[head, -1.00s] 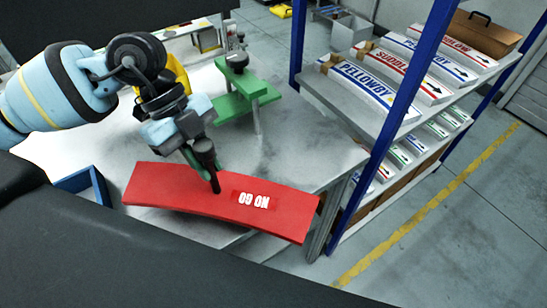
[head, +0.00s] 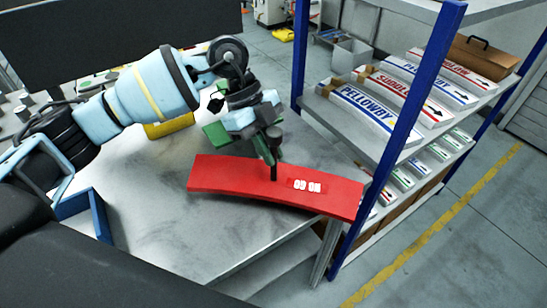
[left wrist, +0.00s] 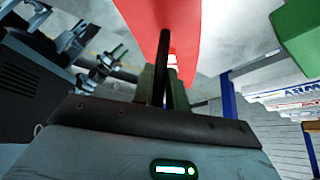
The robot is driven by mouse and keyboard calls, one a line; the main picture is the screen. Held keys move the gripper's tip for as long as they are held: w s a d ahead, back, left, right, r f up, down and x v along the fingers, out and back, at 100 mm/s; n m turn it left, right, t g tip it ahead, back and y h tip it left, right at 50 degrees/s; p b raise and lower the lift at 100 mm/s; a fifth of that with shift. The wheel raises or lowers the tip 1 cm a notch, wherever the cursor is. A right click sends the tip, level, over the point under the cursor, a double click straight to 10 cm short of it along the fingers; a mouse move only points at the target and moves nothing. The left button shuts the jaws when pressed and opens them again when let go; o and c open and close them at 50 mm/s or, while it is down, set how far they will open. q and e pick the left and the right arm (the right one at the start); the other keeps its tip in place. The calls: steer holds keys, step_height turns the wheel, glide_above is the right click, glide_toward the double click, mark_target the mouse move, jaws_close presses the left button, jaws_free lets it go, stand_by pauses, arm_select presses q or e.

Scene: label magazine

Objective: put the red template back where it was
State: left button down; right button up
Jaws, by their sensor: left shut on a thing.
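The red template (head: 225,177) is a long, slightly curved plate with white lettering, which appears upside down, and a dark upright handle (head: 275,170). My left gripper (head: 272,144) is shut on that handle and holds the template above the grey table (head: 185,235). The template's right end reaches past the table edge and shows close to a blue shelf post. In the left wrist view the red template (left wrist: 158,22) and its dark handle (left wrist: 160,60) show ahead of the fingers. My right gripper is not in view.
A shelf rack with blue posts (head: 398,130) stands right of the table, holding lettered curved pieces (head: 362,112). A green fixture (head: 216,134) is partly hidden behind my left arm. A blue open-sided frame (head: 98,212) is at left. The front table middle is clear.

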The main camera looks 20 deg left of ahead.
mark_target(283, 181)
arm_select(q)
steer(key=shift+r, duration=0.1)
steer(key=shift+w+d, duration=0.25)
steer(key=shift+w, duration=0.15)
steer(key=shift+f, duration=1.8)
steer(key=c, duration=1.4)
jaws_free()
steer(key=shift+f, duration=0.15)
steer(key=v, duration=1.2)
